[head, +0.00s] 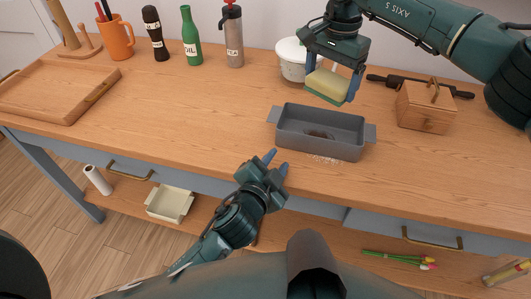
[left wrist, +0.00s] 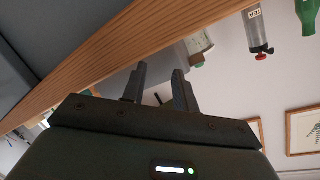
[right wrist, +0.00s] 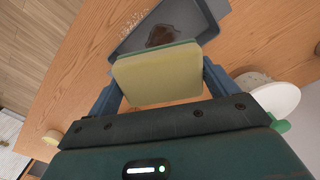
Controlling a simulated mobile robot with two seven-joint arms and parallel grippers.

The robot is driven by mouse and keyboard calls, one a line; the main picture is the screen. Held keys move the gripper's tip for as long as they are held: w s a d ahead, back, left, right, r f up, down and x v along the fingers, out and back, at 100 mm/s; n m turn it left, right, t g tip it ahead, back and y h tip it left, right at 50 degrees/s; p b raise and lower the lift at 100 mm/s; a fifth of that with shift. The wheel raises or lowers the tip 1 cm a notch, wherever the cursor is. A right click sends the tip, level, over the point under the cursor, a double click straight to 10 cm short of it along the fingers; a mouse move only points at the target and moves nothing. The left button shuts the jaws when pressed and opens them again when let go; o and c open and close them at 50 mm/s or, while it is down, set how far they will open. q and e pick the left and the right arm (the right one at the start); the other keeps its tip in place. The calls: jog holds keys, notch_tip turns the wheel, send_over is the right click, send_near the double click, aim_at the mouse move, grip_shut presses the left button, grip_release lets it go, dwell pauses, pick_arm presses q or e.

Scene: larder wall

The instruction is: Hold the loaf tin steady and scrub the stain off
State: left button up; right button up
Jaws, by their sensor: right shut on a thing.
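The grey loaf tin (head: 305,144) sits on the wooden counter near its front edge, with a handle at each end. A dark brown stain (head: 320,134) lies on its inside floor; it also shows in the right wrist view (right wrist: 163,35). My right gripper (head: 332,76) is shut on a yellow and green sponge (head: 327,84), held above and behind the tin, clear of it. The sponge fills the middle of the right wrist view (right wrist: 155,76). My left gripper (head: 277,162) is open and empty just in front of the tin's left part, near the counter edge; its parted fingers show in the left wrist view (left wrist: 158,80).
A lidded white tub (head: 291,62) stands behind the tin. Pale crumbs (head: 326,159) lie before the tin. Bottles and a wooden tray (head: 62,113) are left; the counter between is clear.

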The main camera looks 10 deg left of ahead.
aim_at(269, 117)
pick_arm(q)
jog(key=m+y, duration=0.1)
jog(key=a+m+t, duration=0.1)
jog(key=m, duration=0.1)
jog(key=a+r+m+t+y, duration=0.1)
jog(key=m, duration=0.1)
jog(key=shift+w+a+r+y, duration=0.1)
jog(key=shift+w+a+y, duration=0.05)
jog(key=shift+w+y, duration=0.2)
jog(key=shift+w+a+r+m+t, duration=0.1)
jog(key=shift+r+m+t, duration=0.25)
jog(key=shift+m, duration=0.35)
jog(key=shift+s+r+n+t+y, duration=0.15)
jog(key=shift+r+y, duration=0.05)
jog(key=shift+y, duration=0.45)
jog(key=shift+s+r+n+t+y, duration=0.1)
jog(key=shift+r+n+y, duration=0.05)
jog(key=shift+y, duration=0.45)
jog(key=w, duration=1.1)
jog(key=shift+w+a, duration=0.35)
jog(key=shift+w, duration=0.05)
grip_shut()
